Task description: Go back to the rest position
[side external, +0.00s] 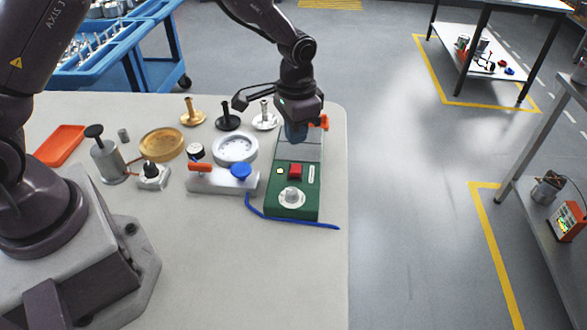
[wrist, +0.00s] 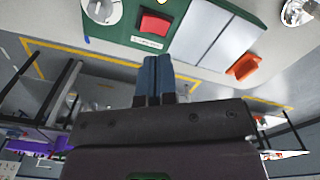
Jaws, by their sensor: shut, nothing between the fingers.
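My gripper (side external: 296,131) is in the side external view, over the far part of the green panel (side external: 281,205). Its blue fingers are together with nothing between them. They also show side by side in the wrist view (wrist: 153,62). The green panel carries a red button (side external: 295,171), a white round knob (side external: 291,197) and grey plates. In the wrist view the red button (wrist: 155,24) and a grey plate (wrist: 228,42) lie beyond the fingertips. I cannot tell whether the fingertips touch the panel.
An orange part (side external: 319,122) sits at the panel's far end. A grey fixture (side external: 222,182) with a blue knob and orange lever stands left of the panel, with a blue cable (side external: 292,223). Several round housings (side external: 236,148) stand farther left. The near table (side external: 250,280) is clear.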

